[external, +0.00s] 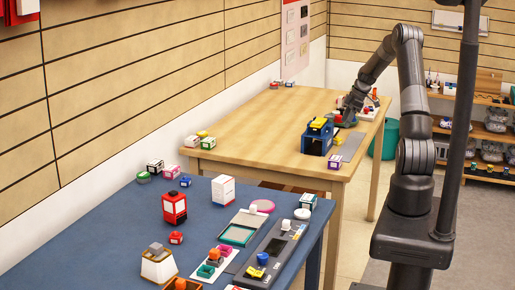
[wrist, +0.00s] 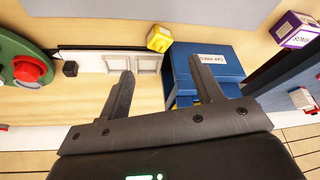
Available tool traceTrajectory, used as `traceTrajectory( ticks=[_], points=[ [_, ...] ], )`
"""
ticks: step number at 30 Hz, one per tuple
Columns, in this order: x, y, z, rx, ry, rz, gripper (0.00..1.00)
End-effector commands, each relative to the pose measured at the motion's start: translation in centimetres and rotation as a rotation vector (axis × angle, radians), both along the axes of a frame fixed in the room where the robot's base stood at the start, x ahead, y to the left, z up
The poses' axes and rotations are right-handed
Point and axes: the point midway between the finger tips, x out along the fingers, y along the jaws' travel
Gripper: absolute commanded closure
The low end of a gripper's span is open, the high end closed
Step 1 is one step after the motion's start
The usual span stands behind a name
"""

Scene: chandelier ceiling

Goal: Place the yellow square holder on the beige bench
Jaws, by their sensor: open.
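A small yellow block with a round mark (wrist: 159,38) shows in the wrist view, beyond my fingertips and beside the blue press (wrist: 222,64). It may be the yellow square holder, but I cannot be sure. In the external view a yellow piece (external: 318,122) shows at the top of the blue press (external: 317,141). The beige bench (external: 255,125) is the long wooden table. My gripper (wrist: 162,70) is open, with nothing visible between its fingers. In the external view my arm reaches down to the bench's far right part, close to the press.
A green round piece with a red knob (wrist: 30,70) is left in the wrist view. A purple-and-white box (external: 334,162) stands at the bench's right edge. Small boxes (external: 199,140) stand at its near left corner. The bench's middle is clear. A blue table (external: 120,225) stands nearer the camera.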

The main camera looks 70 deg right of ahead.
Motion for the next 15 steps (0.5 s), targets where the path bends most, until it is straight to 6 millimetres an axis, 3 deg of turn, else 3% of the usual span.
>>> traceTrajectory(
  ticks=[6, 15],
  points=[
    [-1.1, -0.5, 3.0, 0.0, 0.0, 0.0, 0.4],
    [-1.3, -0.4, 3.8, 0.001, 0.001, 0.002, 0.4]
  ],
)
